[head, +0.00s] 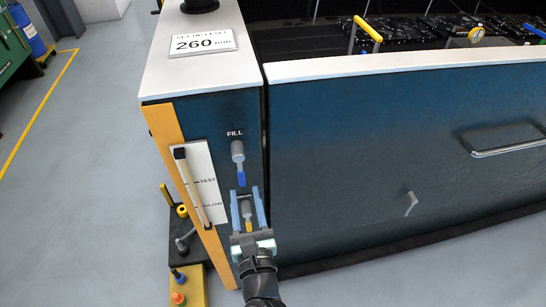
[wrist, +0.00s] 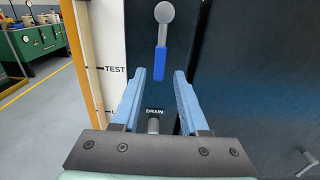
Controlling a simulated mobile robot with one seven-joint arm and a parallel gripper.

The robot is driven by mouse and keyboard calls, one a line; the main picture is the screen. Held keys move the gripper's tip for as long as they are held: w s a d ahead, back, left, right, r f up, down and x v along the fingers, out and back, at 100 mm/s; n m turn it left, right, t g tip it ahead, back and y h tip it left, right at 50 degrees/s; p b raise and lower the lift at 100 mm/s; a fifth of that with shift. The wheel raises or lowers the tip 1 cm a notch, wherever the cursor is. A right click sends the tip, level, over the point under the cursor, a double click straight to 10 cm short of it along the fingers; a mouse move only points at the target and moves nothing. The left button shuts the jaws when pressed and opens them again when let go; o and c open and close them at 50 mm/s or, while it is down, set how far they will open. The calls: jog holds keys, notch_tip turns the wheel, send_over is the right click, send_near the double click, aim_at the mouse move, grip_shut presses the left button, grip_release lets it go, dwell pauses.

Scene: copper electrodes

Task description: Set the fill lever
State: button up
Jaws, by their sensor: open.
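The fill lever (head: 239,163) has a round grey hub and a blue grip hanging straight down, under the FILL label on the dark blue panel. It also shows in the wrist view (wrist: 161,45), above and between my fingertips. My gripper (head: 246,190) is open and empty, below the fill lever, its fingers pointing up toward it. In the wrist view my gripper (wrist: 159,75) has its fingertips wide apart, with the blue grip apart from both. The drain lever (head: 247,213), with a yellow grip, appears between my fingers; its lower part is hidden in the wrist view.
A level gauge (head: 208,190) marked TEST and LOW stands left of the levers, beside an orange edge strip (head: 168,140). A sign reading 260 mm (head: 203,43) sits on the white top. A drawer handle (head: 508,147) is at right.

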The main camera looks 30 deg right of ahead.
aim_at(243, 181)
jog(key=shift+x, duration=1.75)
jog(key=shift+w, duration=0.3)
grip_shut()
jog(key=shift+d, duration=0.1)
